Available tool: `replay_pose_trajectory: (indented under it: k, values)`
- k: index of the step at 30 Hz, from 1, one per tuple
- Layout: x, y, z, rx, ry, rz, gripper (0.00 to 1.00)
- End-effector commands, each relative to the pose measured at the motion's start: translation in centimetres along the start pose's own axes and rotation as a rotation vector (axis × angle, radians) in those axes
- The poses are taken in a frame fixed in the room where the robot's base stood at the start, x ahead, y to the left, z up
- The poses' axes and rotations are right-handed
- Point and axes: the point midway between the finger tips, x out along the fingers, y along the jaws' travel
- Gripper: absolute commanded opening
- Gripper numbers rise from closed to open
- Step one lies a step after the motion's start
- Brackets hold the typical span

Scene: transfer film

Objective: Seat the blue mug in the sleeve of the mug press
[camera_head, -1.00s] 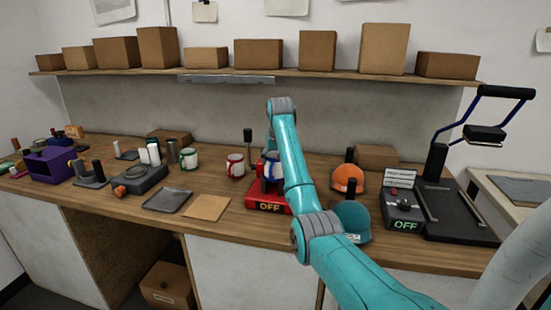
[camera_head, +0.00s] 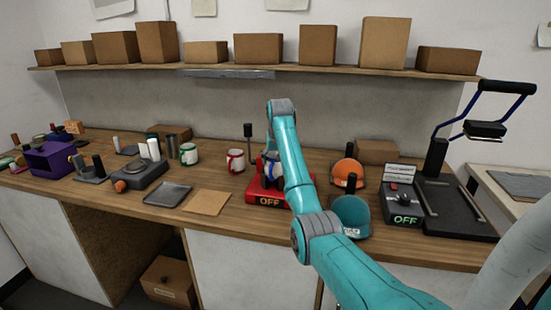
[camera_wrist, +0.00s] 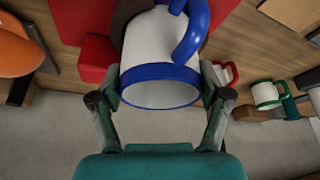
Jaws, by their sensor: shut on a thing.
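The blue mug (camera_wrist: 150,50), white with a blue rim and blue handle, is in my gripper (camera_wrist: 161,80) in the wrist view. The two fingers are shut on opposite sides of it near the rim. The handle points up and right in that view. A dark brown curved piece, apparently the sleeve, shows beside the mug in the wrist view. In the head view the mug (camera_head: 269,158) is at the press, partly behind my arm, which hides my gripper. I cannot tell how deep the mug sits.
A red-handled mug (camera_head: 235,161) and a green-handled mug (camera_head: 189,154) stand left of the press. An orange cap (camera_head: 347,173) and a teal cap (camera_head: 351,214) are on its right, near another press (camera_head: 462,212). A brown sheet (camera_head: 206,202) and a grey tray (camera_head: 168,195) lie left.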

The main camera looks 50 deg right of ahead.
Motion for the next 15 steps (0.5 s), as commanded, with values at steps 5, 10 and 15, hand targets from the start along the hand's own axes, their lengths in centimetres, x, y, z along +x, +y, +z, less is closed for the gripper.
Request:
replay_pose_trajectory:
  k: [5, 10, 15]
  values:
    - [0.31, 0.00, 0.12, 0.000, 0.001, 0.000, 0.26]
    - [0.63, 0.00, 0.25, 0.000, 0.001, 0.000, 0.26]
    - [0.94, 0.00, 0.39, 0.000, 0.001, 0.000, 0.26]
